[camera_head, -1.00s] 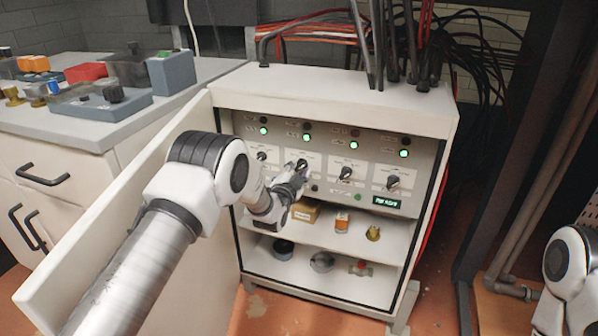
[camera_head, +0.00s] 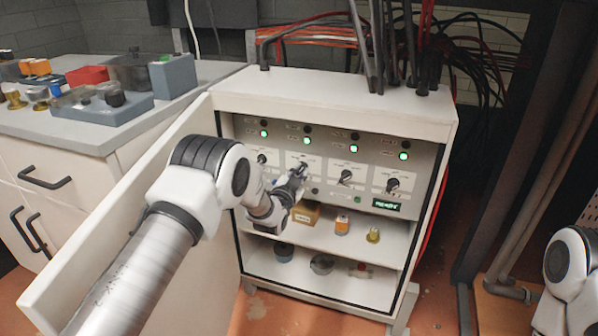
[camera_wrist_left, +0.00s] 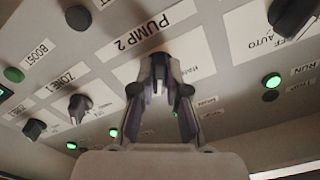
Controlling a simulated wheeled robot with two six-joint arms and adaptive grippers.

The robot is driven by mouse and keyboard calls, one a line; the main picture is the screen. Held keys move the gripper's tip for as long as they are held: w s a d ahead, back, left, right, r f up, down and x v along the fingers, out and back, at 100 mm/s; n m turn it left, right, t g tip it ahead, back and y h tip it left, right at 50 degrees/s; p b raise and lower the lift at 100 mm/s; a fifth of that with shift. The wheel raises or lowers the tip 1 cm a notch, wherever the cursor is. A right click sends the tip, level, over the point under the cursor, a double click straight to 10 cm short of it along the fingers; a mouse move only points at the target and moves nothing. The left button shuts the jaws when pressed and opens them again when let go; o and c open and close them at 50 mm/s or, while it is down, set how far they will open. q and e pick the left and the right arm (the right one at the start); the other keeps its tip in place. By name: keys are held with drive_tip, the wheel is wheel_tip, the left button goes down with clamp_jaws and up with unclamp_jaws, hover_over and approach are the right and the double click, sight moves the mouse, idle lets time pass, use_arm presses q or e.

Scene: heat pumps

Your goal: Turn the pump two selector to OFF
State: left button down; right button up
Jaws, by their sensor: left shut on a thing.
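The pump two selector (camera_wrist_left: 159,86) is a dark knob below the "PUMP 2" label in the left wrist view. In the head view it is the second knob from the left on the panel, mostly hidden by my gripper. My left gripper (camera_head: 297,174) is at this knob, its two fingers (camera_wrist_left: 161,96) closed around the knob's sides. The fingers hide part of the dial marks, so I cannot tell which position the knob points to. My right gripper is out of view; only part of my right arm shows at the lower right.
Other selectors (camera_head: 346,176) stand beside it on the panel, with lit green lamps (camera_head: 354,151) above. A small green display (camera_head: 387,205) is at lower right. Loose parts lie on the shelves below. The open cabinet door (camera_head: 75,270) is at left.

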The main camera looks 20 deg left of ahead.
use_arm(q)
drive_tip(key=n+p, duration=0.1)
drive_tip(key=n, duration=0.4)
drive_tip(key=shift+n, duration=0.4)
idle(0.3)
drive_tip(key=c, duration=1.2)
unclamp_jaws()
drive_tip(key=s, duration=1.2)
drive_tip(key=shift+a, duration=0.2)
drive_tip(key=shift+f, duration=0.1)
